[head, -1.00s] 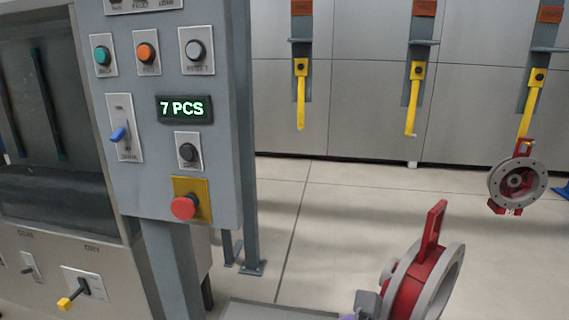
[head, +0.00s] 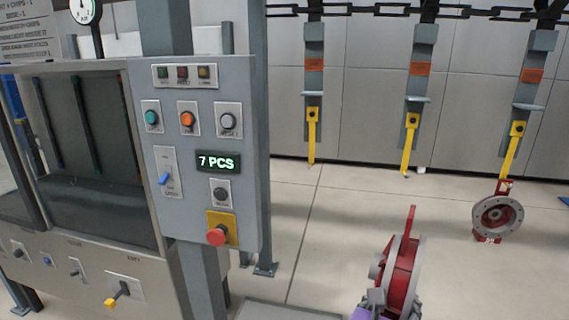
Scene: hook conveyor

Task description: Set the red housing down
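A red housing (head: 404,268) with a grey flange ring and an upright red lug is close in front of me at the lower right of the head view. A grey gripper, which I take as my right one (head: 378,299), shows in part at the housing's lower left edge, with a purple piece below it. It appears shut on the housing, though its fingertips are mostly hidden. The housing is upright, its lower end near the bottom edge of the view. My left gripper is not in view.
Another red housing (head: 498,215) hangs from a yellow hook (head: 511,146) at the right. Two yellow hooks (head: 312,135) (head: 408,148) hang empty. A control panel (head: 208,150) reading "7 PCS" stands at the left beside a grey machine (head: 100,262). Open floor (head: 330,230) lies between.

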